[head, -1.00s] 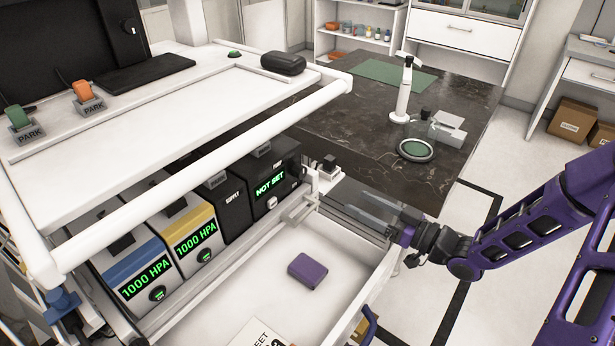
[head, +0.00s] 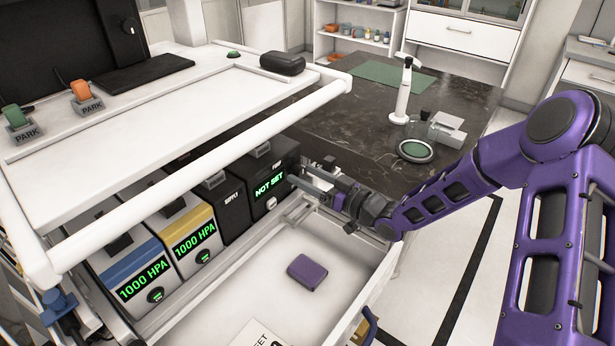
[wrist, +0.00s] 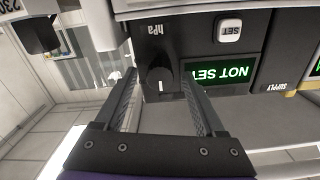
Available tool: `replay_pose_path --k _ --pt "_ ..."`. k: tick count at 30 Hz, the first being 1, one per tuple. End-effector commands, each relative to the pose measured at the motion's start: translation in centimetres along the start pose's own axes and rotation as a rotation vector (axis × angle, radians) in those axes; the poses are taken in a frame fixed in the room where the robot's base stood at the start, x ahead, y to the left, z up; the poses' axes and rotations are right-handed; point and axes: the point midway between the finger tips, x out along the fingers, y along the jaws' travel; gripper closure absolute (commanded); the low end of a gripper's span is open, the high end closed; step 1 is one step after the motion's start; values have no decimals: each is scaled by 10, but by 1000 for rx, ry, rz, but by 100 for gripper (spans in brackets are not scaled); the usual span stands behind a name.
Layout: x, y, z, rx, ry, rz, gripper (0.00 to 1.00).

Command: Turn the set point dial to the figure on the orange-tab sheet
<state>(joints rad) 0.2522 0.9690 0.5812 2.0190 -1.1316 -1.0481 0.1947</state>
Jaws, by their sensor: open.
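The set point dial (wrist: 160,82) is a black knob with a white mark, beside the label "hPa" on a black unit. The unit's green display (wrist: 222,71) reads NOT SET, inverted in the wrist view; it is upright in the head view (head: 269,186). My gripper (wrist: 159,76) is open, with one finger on each side of the dial; I cannot tell whether they touch it. In the head view my gripper (head: 306,173) is at the unit's right end and hides the dial. A white sheet (head: 258,334) is cut off at the bottom; no orange tab shows.
A SET button (wrist: 230,30) is near the dial. A purple block (head: 307,271) lies in the open white drawer (head: 340,290). A white rail (head: 200,160) runs above the units. Blue and yellow units reading 1000 HPA stand to the left.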

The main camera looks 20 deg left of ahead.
Motion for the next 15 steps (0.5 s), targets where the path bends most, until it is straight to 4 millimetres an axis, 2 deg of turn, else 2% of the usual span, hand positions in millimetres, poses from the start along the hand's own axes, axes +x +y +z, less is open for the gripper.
replay_pose_path --k 5,15 --pt "0 0 0 0 0 0 28" --pt "0 0 0 0 0 0 88"
